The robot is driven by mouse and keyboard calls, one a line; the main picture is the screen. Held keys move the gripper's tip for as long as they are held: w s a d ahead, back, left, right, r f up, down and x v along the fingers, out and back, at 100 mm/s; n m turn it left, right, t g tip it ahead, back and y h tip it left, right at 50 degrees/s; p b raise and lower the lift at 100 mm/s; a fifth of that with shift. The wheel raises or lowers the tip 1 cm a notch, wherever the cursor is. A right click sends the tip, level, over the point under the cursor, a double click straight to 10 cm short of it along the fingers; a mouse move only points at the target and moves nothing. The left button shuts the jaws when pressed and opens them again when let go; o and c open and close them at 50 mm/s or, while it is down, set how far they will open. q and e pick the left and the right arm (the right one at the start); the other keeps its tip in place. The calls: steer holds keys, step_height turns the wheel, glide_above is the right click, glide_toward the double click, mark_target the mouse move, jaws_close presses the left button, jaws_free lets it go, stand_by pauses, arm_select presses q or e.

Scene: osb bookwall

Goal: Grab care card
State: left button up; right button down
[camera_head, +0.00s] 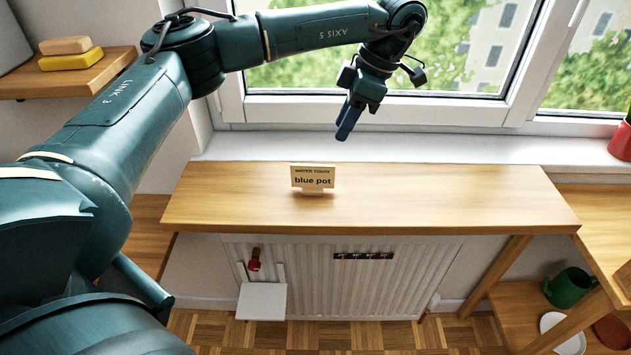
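The care card (313,177) is a small cream card reading "WATER TODAY" and "blue pot". It stands upright in a small pale holder on the wooden shelf-top (440,200) above the radiator, left of the shelf-top's middle. My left gripper (345,132) hangs in front of the window, fingers pointing down. In the picture it is above and slightly right of the card, apart from it. Its fingers are seen side-on and overlap, so their opening cannot be told. Nothing shows held in it. My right gripper is out of view.
The shelf-top is otherwise clear. The window frame and white sill (450,148) lie behind it. A red pot (621,140) is at the right edge. Yellow and tan blocks (71,59) lie on the left shelf.

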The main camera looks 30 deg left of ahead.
arm_select(q)
glide_above(313, 168)
steer(key=w+d, duration=0.2)
step_height(313, 168, down, 6)
steer(key=x, duration=0.1)
steer(key=p+x, duration=0.1)
steer(key=x, duration=0.1)
steer(key=p+x, duration=0.1)
steer(key=x, duration=0.1)
steer(key=shift+s+a, duration=0.35)
steer(key=shift+s, duration=0.1)
steer(key=shift+f, duration=0.2)
steer(key=shift+f, duration=0.25)
steer(key=shift+c, duration=0.2)
jaws_close()
